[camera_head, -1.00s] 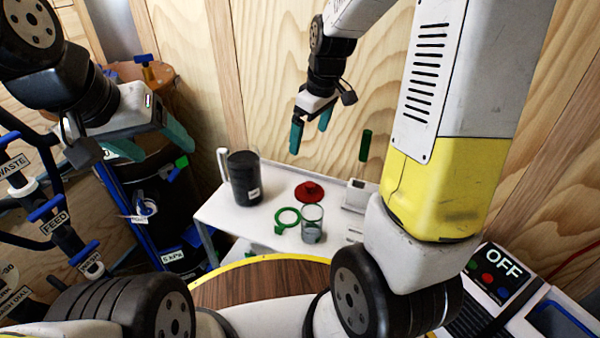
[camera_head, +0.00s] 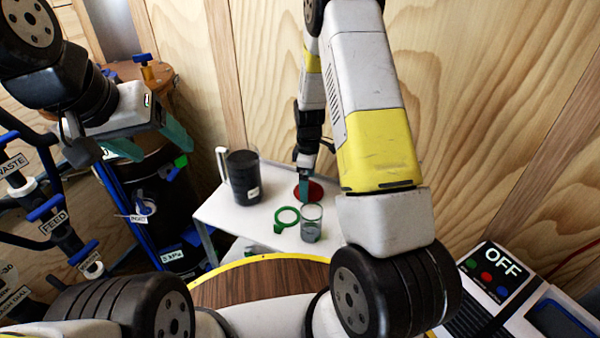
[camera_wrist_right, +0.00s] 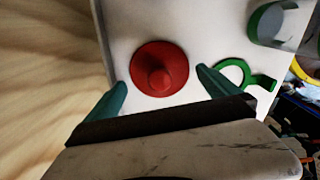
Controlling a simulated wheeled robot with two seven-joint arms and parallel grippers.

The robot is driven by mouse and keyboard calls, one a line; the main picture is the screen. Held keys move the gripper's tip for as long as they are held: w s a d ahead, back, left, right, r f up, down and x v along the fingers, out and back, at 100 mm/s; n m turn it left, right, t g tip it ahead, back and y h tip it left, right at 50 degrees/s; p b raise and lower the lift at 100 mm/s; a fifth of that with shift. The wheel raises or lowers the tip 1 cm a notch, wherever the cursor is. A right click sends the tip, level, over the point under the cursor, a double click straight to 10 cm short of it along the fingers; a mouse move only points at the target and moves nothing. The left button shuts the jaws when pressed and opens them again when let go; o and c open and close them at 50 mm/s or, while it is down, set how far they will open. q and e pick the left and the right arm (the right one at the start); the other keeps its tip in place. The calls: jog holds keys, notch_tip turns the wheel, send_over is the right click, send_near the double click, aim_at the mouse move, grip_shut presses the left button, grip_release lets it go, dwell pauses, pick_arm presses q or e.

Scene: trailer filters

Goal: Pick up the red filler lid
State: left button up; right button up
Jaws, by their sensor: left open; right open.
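The red filler lid (camera_head: 314,192) lies on the white table (camera_head: 215,212), partly hidden behind my right gripper in the head view. In the right wrist view the lid (camera_wrist_right: 160,70) is a round red disc with a knob in its middle. My right gripper (camera_head: 304,190) is open with teal fingers. In the right wrist view its fingertips (camera_wrist_right: 161,78) stand to either side of the lid, with no clear contact. My left gripper (camera_head: 158,145) is open and empty at the upper left, well away from the table.
A dark pitcher (camera_head: 243,178) stands left of the lid. A green ring with a handle (camera_head: 287,217) and a clear glass (camera_head: 311,226) are close in front of it. The wooden wall (camera_head: 265,80) rises behind the table. A panel reading OFF (camera_head: 501,262) is at the lower right.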

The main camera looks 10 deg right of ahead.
jog(key=shift+f, duration=0.8)
jog(key=c, duration=1.2)
jog(key=shift+r, duration=0.15)
